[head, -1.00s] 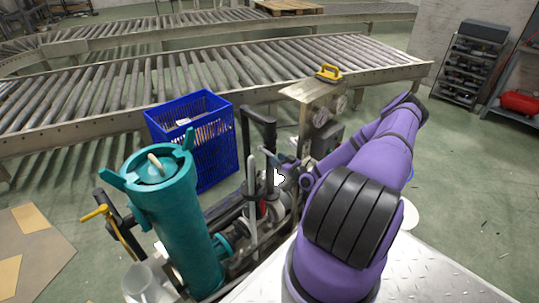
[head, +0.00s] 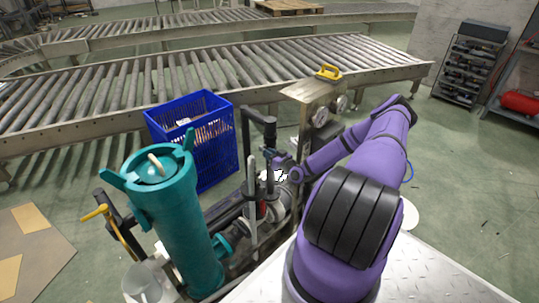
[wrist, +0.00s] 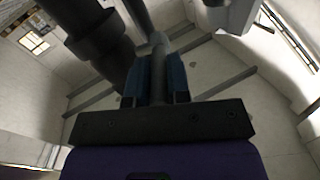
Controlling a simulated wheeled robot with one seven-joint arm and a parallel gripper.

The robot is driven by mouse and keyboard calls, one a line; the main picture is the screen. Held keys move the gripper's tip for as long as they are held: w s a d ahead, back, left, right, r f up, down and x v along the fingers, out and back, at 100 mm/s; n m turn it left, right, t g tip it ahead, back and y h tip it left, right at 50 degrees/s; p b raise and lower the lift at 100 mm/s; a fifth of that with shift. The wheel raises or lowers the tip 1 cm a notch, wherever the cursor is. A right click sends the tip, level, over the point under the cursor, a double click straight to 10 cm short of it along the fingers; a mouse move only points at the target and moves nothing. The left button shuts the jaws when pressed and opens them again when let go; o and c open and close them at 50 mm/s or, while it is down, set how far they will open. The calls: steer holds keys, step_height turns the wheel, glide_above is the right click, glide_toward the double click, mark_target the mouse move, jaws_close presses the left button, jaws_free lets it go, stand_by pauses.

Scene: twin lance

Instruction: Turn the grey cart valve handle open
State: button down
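The cart's valve assembly (head: 279,199) stands in the middle of the head view, with pale and grey pipe parts below my gripper. My gripper (head: 270,157) is at the upper part of this assembly, close to a black upright post (head: 270,140). In the wrist view the two blue-padded fingers of my gripper (wrist: 156,75) are close together around a grey bar, the valve handle (wrist: 152,45), which shows beyond the fingertips. The grip looks closed on it. In the head view the handle is too small and covered to make out its angle.
A teal canister (head: 178,215) and a light grey upright lever (head: 251,195) stand left of my gripper. A blue crate (head: 215,150) is behind them. A gauge panel (head: 310,95) stands behind my forearm. A roller conveyor (head: 150,85) crosses the back.

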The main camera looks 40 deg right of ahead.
mark_target(262, 147)
steer(key=shift+r, duration=0.15)
steer(key=r+g, duration=0.1)
steer(key=g, duration=0.1)
steer(key=shift+w+r+g, duration=0.1)
steer(key=shift+g, duration=0.3)
steer(key=g, duration=0.1)
steer(key=r+g, duration=0.1)
steer(key=g, duration=0.1)
steer(key=shift+w+r+g, duration=0.3)
steer(key=shift+w, duration=0.1)
steer(key=g, duration=0.2)
steer(key=w+r+g, duration=0.1)
steer(key=shift+w+r+g, duration=0.1)
steer(key=shift+g, duration=0.3)
steer(key=shift+w+r+g, duration=0.15)
steer(key=shift+w+g, duration=0.1)
steer(key=shift+g, duration=0.65)
steer(key=c, duration=1.1)
jaws_free()
steer(key=shift+d+r, duration=0.1)
